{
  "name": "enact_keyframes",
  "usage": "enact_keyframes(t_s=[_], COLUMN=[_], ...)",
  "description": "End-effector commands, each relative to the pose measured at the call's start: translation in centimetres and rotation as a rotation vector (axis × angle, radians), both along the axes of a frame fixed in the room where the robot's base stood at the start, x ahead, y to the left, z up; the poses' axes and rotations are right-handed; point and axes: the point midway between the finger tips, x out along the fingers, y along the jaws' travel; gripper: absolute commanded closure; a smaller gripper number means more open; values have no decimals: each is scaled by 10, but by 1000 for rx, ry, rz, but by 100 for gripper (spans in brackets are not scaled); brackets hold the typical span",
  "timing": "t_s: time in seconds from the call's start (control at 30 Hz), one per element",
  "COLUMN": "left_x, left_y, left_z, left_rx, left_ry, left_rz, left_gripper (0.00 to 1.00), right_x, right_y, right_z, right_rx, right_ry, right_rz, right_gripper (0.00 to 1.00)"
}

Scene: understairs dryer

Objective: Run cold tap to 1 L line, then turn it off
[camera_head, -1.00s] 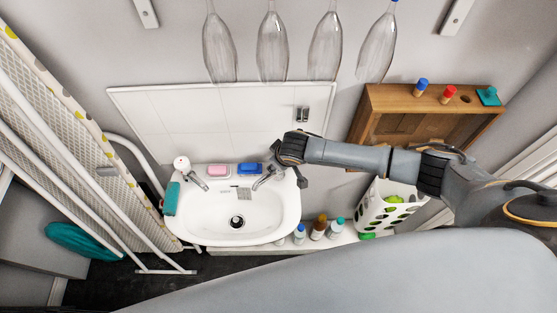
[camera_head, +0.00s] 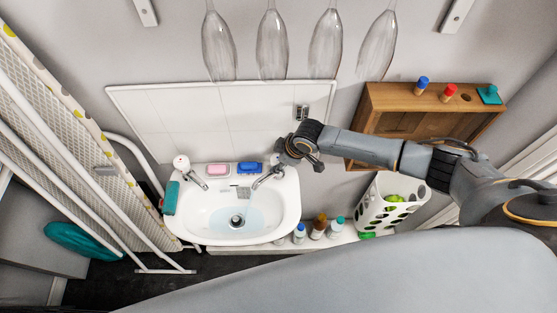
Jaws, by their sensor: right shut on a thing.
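A white washbasin (camera_head: 285,217) is fixed to the wall, with a dark drain (camera_head: 237,221) in its floor. Pale blue water (camera_head: 255,214) shows around the drain. The right-hand tap (camera_head: 265,180) has its chrome spout over the basin. My right gripper (camera_head: 284,160) is at the top of this tap and shut on its handle, which it hides. The left-hand tap (camera_head: 196,180) has a white top, and nothing touches it. I cannot make out a 1 L line. My left gripper is not in view.
A pink soap (camera_head: 209,170) and a blue block (camera_head: 250,168) lie on the basin's back ledge. Several bottles (camera_head: 318,228) stand right of the basin, near a white basket (camera_head: 383,211). An ironing board (camera_head: 85,150) leans at the left.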

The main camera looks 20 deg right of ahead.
Motion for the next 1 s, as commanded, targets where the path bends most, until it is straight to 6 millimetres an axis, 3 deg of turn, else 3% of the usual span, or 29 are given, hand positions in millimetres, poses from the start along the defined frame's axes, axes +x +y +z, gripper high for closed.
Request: enact_keyframes(t_s=[0.5,1.0], left_x=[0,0], left_y=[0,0], left_z=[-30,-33], left_rx=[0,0], left_ry=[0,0], left_rz=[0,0], left_gripper=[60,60], right_x=[1,1], right_y=[0,-1], right_z=[-1,1], right_rx=[-1,-3], right_ry=[-4,-4], right_rz=[313,361], right_gripper=[86,86])
